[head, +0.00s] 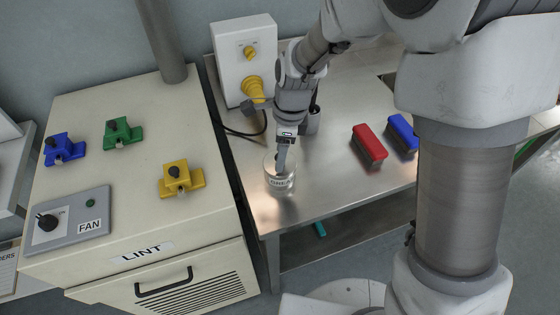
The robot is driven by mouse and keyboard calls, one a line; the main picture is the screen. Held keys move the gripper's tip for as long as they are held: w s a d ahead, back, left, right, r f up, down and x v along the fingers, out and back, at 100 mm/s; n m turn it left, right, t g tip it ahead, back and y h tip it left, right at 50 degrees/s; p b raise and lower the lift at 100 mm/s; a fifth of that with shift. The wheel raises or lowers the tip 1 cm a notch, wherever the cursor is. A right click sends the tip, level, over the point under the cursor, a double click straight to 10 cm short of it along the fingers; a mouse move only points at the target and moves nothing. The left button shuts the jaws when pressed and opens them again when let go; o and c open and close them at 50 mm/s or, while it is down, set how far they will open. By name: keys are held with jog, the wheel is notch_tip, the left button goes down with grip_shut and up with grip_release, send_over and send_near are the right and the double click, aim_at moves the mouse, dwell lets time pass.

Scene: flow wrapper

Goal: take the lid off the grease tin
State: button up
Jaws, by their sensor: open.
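The grease tin (281,183) is a small silvery round tin with dark lettering on its side. It stands upright near the front left corner of the steel table (325,190). My gripper (281,168) points down over the top of the tin, with its fingers at the lid. The jaws are open. My gripper hides part of the lid, and I cannot tell whether the fingers touch it.
A white box with a yellow plug (252,88) and a dark cup (312,121) stand behind the tin. A red brush (369,146) and a blue brush (402,134) lie to the right. The cream LINT cabinet (110,190) adjoins at left. Bare steel lies between tin and brushes.

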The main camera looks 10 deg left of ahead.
jog(key=shift+f, duration=0.1)
grip_shut()
dwell(0.5)
